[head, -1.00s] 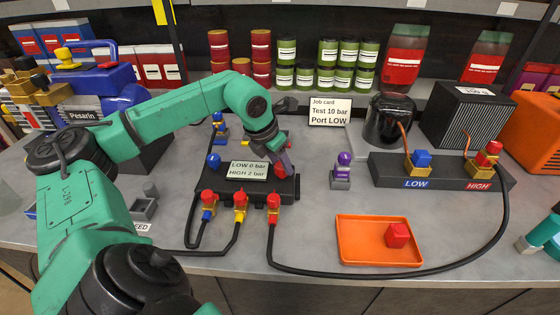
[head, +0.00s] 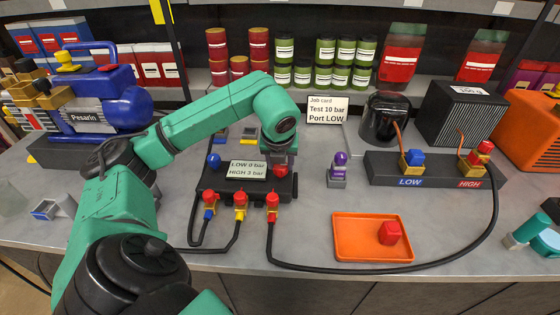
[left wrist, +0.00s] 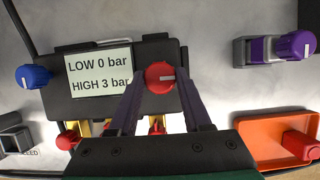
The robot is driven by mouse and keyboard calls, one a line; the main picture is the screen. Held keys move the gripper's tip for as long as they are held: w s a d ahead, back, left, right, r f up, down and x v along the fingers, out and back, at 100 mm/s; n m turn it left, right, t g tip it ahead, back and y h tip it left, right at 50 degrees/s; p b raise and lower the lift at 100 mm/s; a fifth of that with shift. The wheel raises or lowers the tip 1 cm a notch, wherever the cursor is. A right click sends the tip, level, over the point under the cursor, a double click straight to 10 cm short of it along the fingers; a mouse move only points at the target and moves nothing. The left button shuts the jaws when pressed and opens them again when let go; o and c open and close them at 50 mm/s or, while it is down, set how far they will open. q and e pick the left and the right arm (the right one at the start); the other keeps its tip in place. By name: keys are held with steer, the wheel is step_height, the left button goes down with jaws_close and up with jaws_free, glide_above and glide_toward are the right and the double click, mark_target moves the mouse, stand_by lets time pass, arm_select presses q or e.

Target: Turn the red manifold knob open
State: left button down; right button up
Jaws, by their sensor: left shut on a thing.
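The red manifold knob (head: 281,171) sits at the right end of the black manifold (head: 222,189). It shows as a round red cap with a short pale mark in the left wrist view (left wrist: 159,77). My left gripper (head: 280,163) points down over it, with its two fingers (left wrist: 160,84) on either side of the cap, shut on it. The mark lies roughly level across the picture. The manifold's display (head: 246,170) reads LOW 0 bar, HIGH 3 bar. A blue knob (head: 214,160) is at the manifold's left end. My right gripper is not in view.
Red and yellow hose fittings (head: 240,199) line the manifold's front, with black hoses on the table. A purple-topped fitting (head: 339,168) stands to the right. An orange tray (head: 350,254) holds a red cap. The Pesarin pump (head: 95,115) is at left. A job card (head: 327,110) reads Test 10 bar, Port LOW.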

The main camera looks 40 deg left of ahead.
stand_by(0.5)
arm_select(q)
steer(key=shift+c, duration=1.7)
jaws_free()
steer(key=p+v, duration=0.3)
steer(key=v, duration=1.1)
steer(key=shift+r, duration=0.3)
steer(key=shift+d, duration=0.1)
